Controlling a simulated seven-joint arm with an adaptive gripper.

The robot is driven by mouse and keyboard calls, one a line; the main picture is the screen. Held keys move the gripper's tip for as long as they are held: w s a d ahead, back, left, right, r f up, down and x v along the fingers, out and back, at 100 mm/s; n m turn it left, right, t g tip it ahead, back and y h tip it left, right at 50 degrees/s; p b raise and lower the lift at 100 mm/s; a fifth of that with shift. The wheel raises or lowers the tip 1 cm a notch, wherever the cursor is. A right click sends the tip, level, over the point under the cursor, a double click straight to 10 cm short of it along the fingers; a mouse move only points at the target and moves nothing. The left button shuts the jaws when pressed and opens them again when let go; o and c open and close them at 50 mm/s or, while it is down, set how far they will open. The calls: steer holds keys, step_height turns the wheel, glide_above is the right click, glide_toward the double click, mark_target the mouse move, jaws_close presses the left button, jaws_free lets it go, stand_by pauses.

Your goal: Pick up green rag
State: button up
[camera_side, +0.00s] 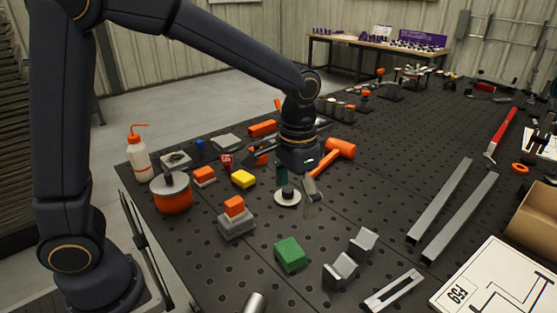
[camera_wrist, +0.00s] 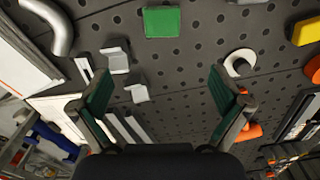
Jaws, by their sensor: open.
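The green rag (camera_side: 291,254) is a small folded block lying on the dark perforated table (camera_side: 215,275), toward its near side. It also shows at the top of the wrist view (camera_wrist: 162,22), ahead of my fingers and clear of them. My gripper (camera_side: 297,192) hangs above the table behind the rag in the side view, apart from it. In the wrist view my gripper (camera_wrist: 160,105) has its two green-padded fingers spread wide with nothing between them.
A white round disc (camera_side: 287,198) sits below my gripper. Grey angled brackets (camera_side: 342,271) stand right of the rag. A grey block with an orange top (camera_side: 236,218) is to its left. An orange mallet (camera_side: 335,153) and yellow block (camera_side: 243,179) lie behind. Table around the rag is bare.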

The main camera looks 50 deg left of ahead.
mark_target(290, 249)
steer(key=f, duration=1.5)
steer(key=shift+s+a+f, duration=0.15)
steer(key=shift+a+f, duration=0.05)
steer(key=shift+f, duration=0.1)
steer(key=shift+c, duration=0.4)
steer(key=c, duration=1)
steer(key=shift+r, duration=0.15)
